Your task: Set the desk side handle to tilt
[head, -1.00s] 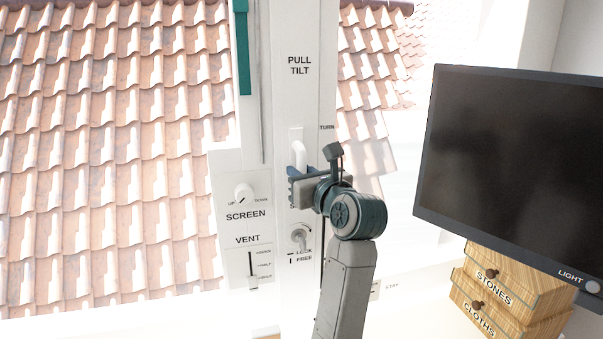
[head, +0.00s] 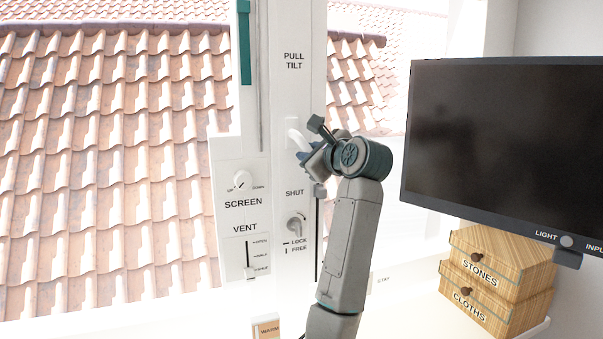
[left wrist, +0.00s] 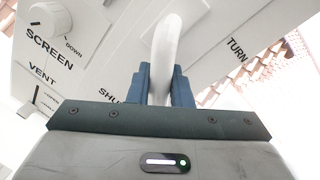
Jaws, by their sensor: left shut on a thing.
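The white side handle (head: 294,136) is on the white window frame, below the PULL TILT label (head: 294,60) and above the SHUT label (head: 295,193). Its upper part shows in the head view and slants down to the right. My left gripper (head: 304,155) is shut on its lower part, which the gripper hides. In the left wrist view the handle (left wrist: 166,50) stands between the two blue fingers of the gripper (left wrist: 166,82). The TURN label (left wrist: 237,50) shows to the right of the handle there. My right gripper is not in view.
A SCREEN knob (head: 243,181), a VENT slider (head: 249,272) and a LOCK/FREE knob (head: 296,224) sit near the handle. A dark monitor (head: 500,145) stands to the right, with wooden drawers (head: 500,270) below it. A block marked WARM (head: 266,328) is at the bottom.

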